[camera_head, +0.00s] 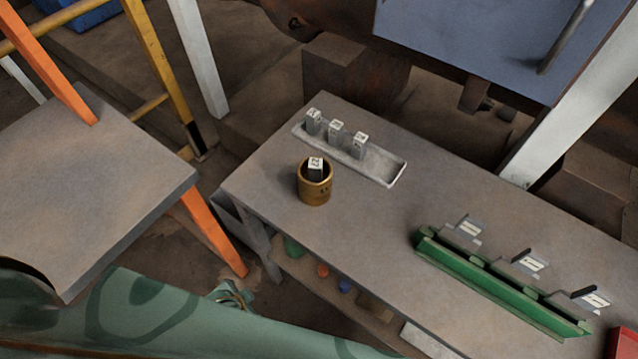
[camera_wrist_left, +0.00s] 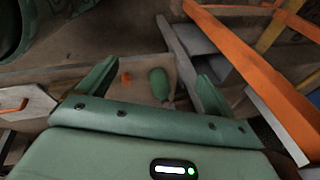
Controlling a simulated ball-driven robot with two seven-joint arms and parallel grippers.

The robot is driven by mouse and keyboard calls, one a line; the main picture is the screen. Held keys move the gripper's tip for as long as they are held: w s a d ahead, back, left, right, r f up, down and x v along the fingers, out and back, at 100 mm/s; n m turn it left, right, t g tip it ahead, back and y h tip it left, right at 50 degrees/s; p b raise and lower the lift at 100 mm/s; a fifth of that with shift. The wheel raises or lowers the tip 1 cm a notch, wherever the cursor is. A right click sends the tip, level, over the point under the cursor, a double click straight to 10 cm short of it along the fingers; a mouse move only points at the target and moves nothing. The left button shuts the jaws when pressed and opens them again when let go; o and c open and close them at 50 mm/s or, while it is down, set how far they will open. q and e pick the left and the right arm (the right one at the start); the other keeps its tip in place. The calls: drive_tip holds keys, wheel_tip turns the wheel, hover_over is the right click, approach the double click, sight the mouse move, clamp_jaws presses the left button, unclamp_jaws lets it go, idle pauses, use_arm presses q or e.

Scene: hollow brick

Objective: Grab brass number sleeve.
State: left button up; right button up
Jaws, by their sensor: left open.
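The brass number sleeve (camera_head: 316,192) is a short, golden cylinder with a dark mark on its side. It stands upright near the left end of the grey bench. The sleeve is not seen in that wrist view. In the head view I cannot make out the left fingertips. My right gripper is not in view.
A pale tray (camera_head: 385,172) with three numbered blocks lies behind the sleeve. A green rack (camera_head: 490,280) and several numbered pieces are at the right of the bench. A grey board (camera_head: 90,185) with orange legs stands left. Small items lie on the shelf below.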

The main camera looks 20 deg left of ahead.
use_arm(q)
drive_tip(key=w+a+r+t+b, duration=0.1)
drive_tip(key=w+a+r+t, duration=0.1)
drive_tip(key=w+r, duration=0.5)
drive_tip(key=m+t+h+b, duration=0.2)
drive_tip(key=t+h, duration=0.2)
drive_tip(key=h, duration=0.6)
approach(303, 177)
drive_tip(key=shift+h, duration=0.3)
drive_tip(key=b+x, duration=0.2)
drive_tip(key=x, duration=0.7)
drive_tip(key=shift+w+d+f, duration=0.1)
drive_tip(key=shift+w+d, duration=0.05)
drive_tip(key=shift+w, duration=0.2)
drive_tip(key=b+x, duration=0.1)
drive_tip(key=x, duration=0.1)
drive_tip(key=b+x, duration=0.1)
drive_tip(key=x, duration=0.1)
drive_tip(key=shift+w+f, duration=0.25)
drive_tip(key=shift+f, duration=0.05)
drive_tip(key=shift+w+d+f, duration=0.1)
drive_tip(key=shift+w+d, duration=0.15)
drive_tip(key=shift+w, duration=0.1)
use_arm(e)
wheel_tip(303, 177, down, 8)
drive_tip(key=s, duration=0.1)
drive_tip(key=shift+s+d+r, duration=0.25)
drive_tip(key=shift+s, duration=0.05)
